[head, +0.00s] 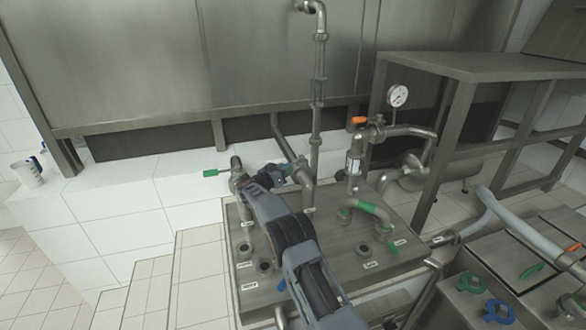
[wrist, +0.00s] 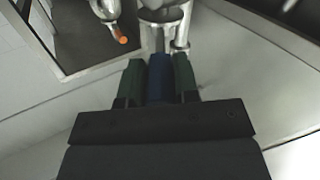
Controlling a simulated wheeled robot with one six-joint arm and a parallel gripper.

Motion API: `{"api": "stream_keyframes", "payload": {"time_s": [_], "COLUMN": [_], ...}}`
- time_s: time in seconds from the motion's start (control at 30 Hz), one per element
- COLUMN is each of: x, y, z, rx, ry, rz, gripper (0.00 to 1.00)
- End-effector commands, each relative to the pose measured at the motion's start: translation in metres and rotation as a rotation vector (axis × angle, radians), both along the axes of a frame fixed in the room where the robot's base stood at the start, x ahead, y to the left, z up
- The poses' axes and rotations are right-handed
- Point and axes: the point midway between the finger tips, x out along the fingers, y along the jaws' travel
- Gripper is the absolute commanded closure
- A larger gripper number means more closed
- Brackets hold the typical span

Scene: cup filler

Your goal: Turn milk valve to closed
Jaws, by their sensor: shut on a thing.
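My gripper (wrist: 159,82) is shut on a blue valve handle (wrist: 159,78), which lies between its two green fingers in the wrist view. The handle leads up to a metal valve body (wrist: 165,14). In the head view my gripper (head: 286,170) is at the pipework over the back of the steel panel (head: 325,262), beside a metal valve and pipe (head: 304,176). The blue handle is not clearly visible there, with my gripper over it. I cannot read any label that marks the milk valve.
A green-handled valve (head: 211,173) stands to the left and an orange handle (head: 358,121) to the right, under a pressure gauge (head: 398,95). A steel tank (head: 190,60) closes off the back. White tiled steps (head: 150,270) lie left.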

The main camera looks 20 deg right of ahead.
Motion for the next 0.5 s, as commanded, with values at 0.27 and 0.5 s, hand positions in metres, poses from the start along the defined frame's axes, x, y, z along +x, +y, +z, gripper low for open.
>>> {"api": "stream_keyframes", "payload": {"time_s": [0.27, 0.5], "x": [0.002, 0.003], "y": [0.012, 0.014], "z": [0.002, 0.004], "rx": [-0.002, -0.004], "ry": [-0.005, -0.006], "rz": [-0.024, -0.025], "gripper": [1.0, 1.0]}}
